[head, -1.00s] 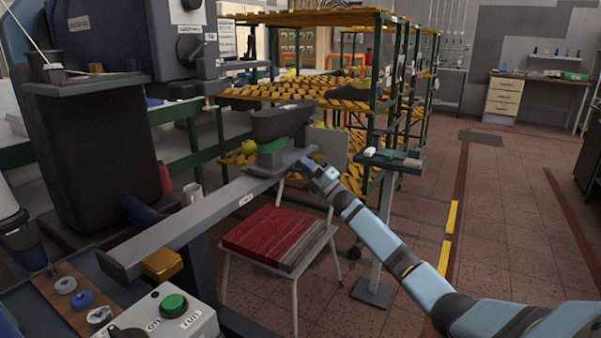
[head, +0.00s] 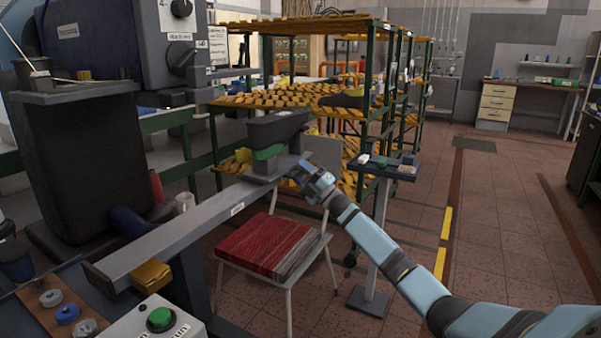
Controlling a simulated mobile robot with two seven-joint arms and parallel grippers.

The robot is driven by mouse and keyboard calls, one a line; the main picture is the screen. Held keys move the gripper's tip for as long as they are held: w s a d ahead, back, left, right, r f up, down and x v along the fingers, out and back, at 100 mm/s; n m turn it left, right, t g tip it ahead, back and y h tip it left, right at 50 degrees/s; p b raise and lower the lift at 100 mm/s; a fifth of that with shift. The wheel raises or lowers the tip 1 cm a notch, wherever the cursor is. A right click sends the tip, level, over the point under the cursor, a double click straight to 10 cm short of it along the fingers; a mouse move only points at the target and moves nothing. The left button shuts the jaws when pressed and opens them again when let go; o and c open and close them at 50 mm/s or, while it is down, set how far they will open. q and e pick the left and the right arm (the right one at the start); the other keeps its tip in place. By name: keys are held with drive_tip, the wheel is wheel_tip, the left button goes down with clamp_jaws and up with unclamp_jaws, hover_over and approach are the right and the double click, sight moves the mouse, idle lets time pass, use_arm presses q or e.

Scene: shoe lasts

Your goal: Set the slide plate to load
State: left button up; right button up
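The grey slide plate (head: 262,171) sits on the far part of a long grey rail (head: 190,235). A green block (head: 268,152) and a dark grey shoe-shaped piece (head: 278,127) sit on top of the plate. A small white label (head: 238,209) is on the rail, nearer than the plate; its text is too small to read. My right gripper (head: 302,171) is at the right end of the plate, close to its edge. I cannot tell whether it touches the plate, and its fingers are too small to judge. My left gripper is out of view.
A control box with a green button (head: 160,319) is at the lower left. A brass-coloured block (head: 151,276) is by the rail's near end. A chair with a red seat (head: 268,245) stands below the rail. A small stand (head: 385,168) and orange racks (head: 318,93) are beyond. Floor at right is clear.

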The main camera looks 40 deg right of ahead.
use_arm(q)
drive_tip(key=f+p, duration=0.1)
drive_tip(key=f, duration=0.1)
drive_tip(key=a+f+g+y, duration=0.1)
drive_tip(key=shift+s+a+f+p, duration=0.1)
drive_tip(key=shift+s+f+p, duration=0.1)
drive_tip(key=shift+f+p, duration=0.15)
use_arm(e)
drive_tip(key=v, duration=1.4)
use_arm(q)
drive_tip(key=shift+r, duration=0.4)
